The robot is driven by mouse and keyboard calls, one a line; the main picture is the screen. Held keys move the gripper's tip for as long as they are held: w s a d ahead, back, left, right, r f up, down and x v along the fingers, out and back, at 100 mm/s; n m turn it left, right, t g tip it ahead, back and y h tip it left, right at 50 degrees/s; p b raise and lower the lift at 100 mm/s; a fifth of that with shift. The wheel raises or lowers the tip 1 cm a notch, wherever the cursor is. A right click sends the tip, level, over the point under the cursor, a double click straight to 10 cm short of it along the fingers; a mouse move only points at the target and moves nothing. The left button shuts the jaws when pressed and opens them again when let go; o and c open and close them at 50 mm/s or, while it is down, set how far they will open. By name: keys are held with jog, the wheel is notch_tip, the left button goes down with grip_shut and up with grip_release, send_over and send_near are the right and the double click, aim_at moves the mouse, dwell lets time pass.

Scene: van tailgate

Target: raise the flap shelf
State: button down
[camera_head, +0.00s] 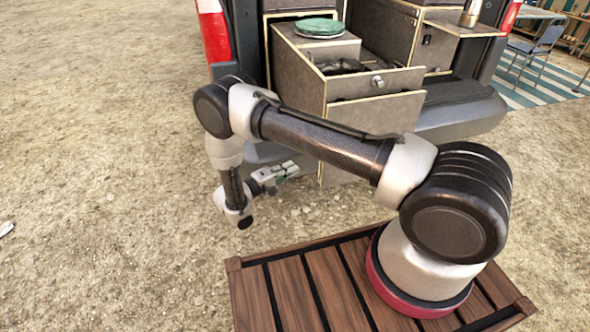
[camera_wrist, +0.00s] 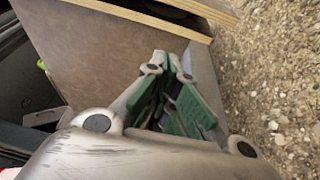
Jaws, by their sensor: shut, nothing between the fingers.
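A grey-brown panel with pale plywood edges hangs upright below the open drawer; its lower part (camera_head: 340,177) shows under my arm. I take it for the flap shelf, but cannot be sure. A broad brown panel face (camera_wrist: 105,50) fills the left of the wrist view. My gripper (camera_head: 290,170) is low, just left of the hanging panel, above the gravel. In the wrist view my gripper (camera_wrist: 168,65) has its green-padded fingers together, empty, beside the panel's edge. Whether they touch it I cannot tell. My arm hides much of the panel in the head view.
The drawer (camera_head: 375,82) with a round knob stands pulled out above. A green round item (camera_head: 320,28) lies on the cabinet. A side shelf (camera_head: 468,29) holds a metal cylinder (camera_head: 471,12). The bumper (camera_head: 455,120) juts out at right. Gravel at left is open.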

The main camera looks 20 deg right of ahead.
jog(key=s+d, duration=0.1)
jog(key=d, duration=0.6)
jog(key=shift+d, duration=0.4)
jog(key=shift+s, duration=0.1)
